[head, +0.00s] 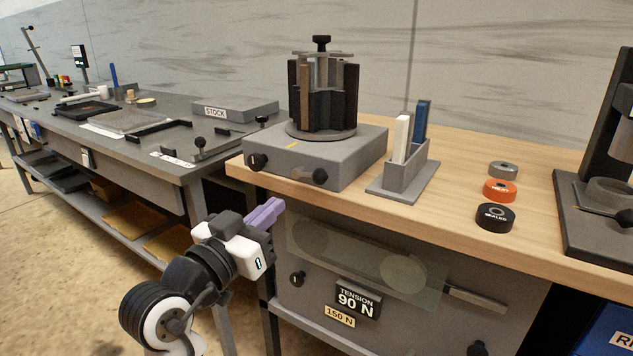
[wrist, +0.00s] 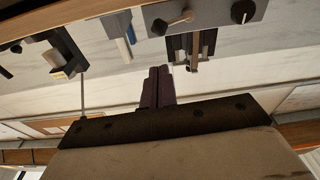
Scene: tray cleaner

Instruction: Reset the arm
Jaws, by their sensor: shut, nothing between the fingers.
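My gripper (head: 266,212) is in front of the wooden bench's left front corner in the head view, just below the level of the top. Its purple fingers are together with nothing between them, pointing up and to the right. The closed fingers also show at the middle of the wrist view (wrist: 160,86), where the scene appears upside down. My gripper touches nothing that I can see. My arm reaches up to it from the bottom of the head view.
A grey machine (head: 318,155) with a dark rotor stands on the wooden bench (head: 450,205). A holder (head: 403,180) with white and blue pieces is beside it. Several round pucks (head: 495,217) lie right. A grey bench (head: 180,168) extends left. A tension cabinet (head: 400,290) is below.

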